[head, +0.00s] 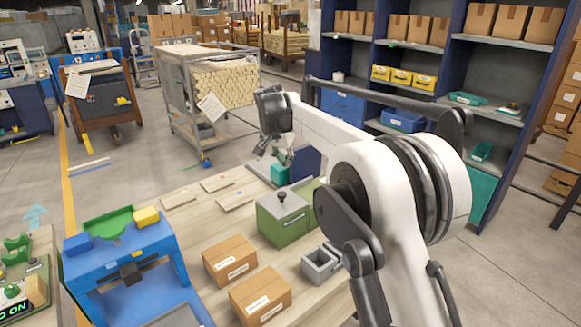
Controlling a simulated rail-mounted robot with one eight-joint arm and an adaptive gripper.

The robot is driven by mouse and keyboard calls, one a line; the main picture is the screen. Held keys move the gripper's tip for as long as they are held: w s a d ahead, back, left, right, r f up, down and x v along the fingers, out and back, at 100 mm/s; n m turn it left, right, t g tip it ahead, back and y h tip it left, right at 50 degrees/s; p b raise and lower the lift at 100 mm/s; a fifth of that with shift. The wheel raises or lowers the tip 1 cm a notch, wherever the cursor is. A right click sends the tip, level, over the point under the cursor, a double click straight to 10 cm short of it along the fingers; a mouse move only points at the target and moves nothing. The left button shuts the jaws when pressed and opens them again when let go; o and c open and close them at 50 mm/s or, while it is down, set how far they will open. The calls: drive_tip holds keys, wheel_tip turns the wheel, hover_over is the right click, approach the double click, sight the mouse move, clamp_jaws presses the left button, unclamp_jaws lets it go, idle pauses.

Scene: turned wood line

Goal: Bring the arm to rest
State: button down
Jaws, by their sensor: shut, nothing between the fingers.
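My white and black arm reaches from the lower right over the wooden table (190,227). My gripper (284,160) hangs at the far end of the arm, pointing down near the table's far edge. It is small in the view; it is shut and holds nothing. A teal container (279,174) shows just below it, and I cannot tell whether they touch. A dark blue bin (305,163) stands beside it, partly hidden by my arm.
A green box with a black knob (283,218), two cardboard boxes (230,260) (260,295) and a grey open bin (319,264) stand nearer. A blue machine (125,262) is at left. Flat boards (217,183) lie on the table. Shelves (486,45) rise behind my arm.

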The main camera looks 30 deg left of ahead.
drive_tip(key=s+d+r, duration=0.2)
drive_tip(key=d+r, duration=0.3)
drive_tip(key=d, duration=0.4)
drive_tip(key=s+d+r, duration=0.1)
drive_tip(key=d+r, duration=0.3)
drive_tip(key=d, duration=0.6)
drive_tip(key=s+d+r, duration=0.2)
drive_tip(key=d+r, duration=0.3)
drive_tip(key=d, duration=0.4)
drive_tip(key=s+d+t+b, duration=0.1)
drive_tip(key=s+d, duration=0.4)
drive_tip(key=d, duration=0.3)
drive_tip(key=s+d+t, duration=0.1)
drive_tip(key=s+d, duration=0.4)
drive_tip(key=d, duration=0.2)
drive_tip(key=s+d+f, duration=0.3)
drive_tip(key=s+d, duration=0.2)
drive_tip(key=s, duration=0.2)
drive_tip(key=s+d+f, duration=0.4)
drive_tip(key=s+d, duration=0.1)
drive_tip(key=s, duration=0.3)
drive_tip(key=s+d+f+t+b, duration=0.1)
drive_tip(key=s+d+f, duration=0.3)
drive_tip(key=s+d, duration=0.2)
drive_tip(key=shift+s+f, duration=0.25)
drive_tip(key=shift+s, duration=0.85)
